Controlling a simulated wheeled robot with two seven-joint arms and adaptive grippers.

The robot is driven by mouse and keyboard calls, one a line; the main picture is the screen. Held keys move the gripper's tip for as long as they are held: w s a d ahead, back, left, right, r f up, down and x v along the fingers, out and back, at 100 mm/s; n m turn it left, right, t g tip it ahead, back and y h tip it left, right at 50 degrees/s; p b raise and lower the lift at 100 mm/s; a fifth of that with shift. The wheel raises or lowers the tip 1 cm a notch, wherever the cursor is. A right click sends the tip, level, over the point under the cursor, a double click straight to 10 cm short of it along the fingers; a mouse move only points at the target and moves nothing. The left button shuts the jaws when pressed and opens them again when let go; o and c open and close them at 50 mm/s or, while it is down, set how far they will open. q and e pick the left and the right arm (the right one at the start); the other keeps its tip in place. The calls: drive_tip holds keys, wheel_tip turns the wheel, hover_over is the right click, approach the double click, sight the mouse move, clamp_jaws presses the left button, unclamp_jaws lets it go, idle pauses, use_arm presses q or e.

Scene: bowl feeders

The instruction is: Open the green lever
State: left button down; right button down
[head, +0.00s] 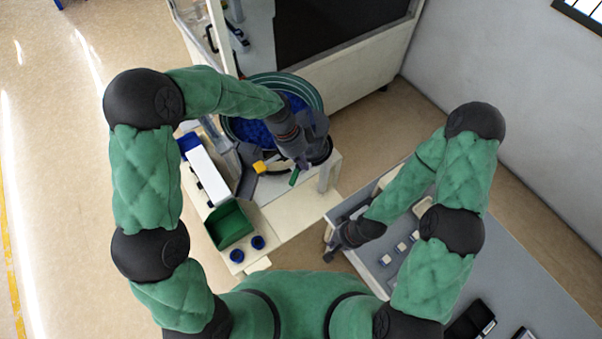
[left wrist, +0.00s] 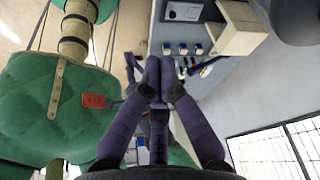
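The green lever (head: 294,177) is a short green bar on the dark mechanism at the front of the round bowl feeder. My left gripper (head: 307,156) is over the front right rim of the feeder, just above the lever in the head view. I cannot tell whether it touches the lever. In the left wrist view the fingers of this gripper (left wrist: 160,72) are together, with no object seen between them. The lever is not clear in that view. My right gripper (head: 330,254) is low at the left edge of the grey table, its fingers too small to read.
The bowl feeder (head: 262,80) has a green rim and blue contents. A yellow part (head: 259,167) lies left of the lever. A green bin (head: 229,223) and blue round knobs (head: 237,255) are at the front left. The grey table (head: 530,270) holds several small pale blocks.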

sight(297, 172)
use_arm(q)
wheel_tip(297, 172, down, 10)
drive_tip(key=p, duration=0.2)
drive_tip(key=shift+a+r, duration=0.25)
drive_tip(key=shift+a, duration=0.05)
idle(0.5)
drive_tip(key=shift+w+a, duration=0.1)
drive_tip(key=shift+a+m, duration=0.1)
drive_tip(key=shift+m, duration=0.2)
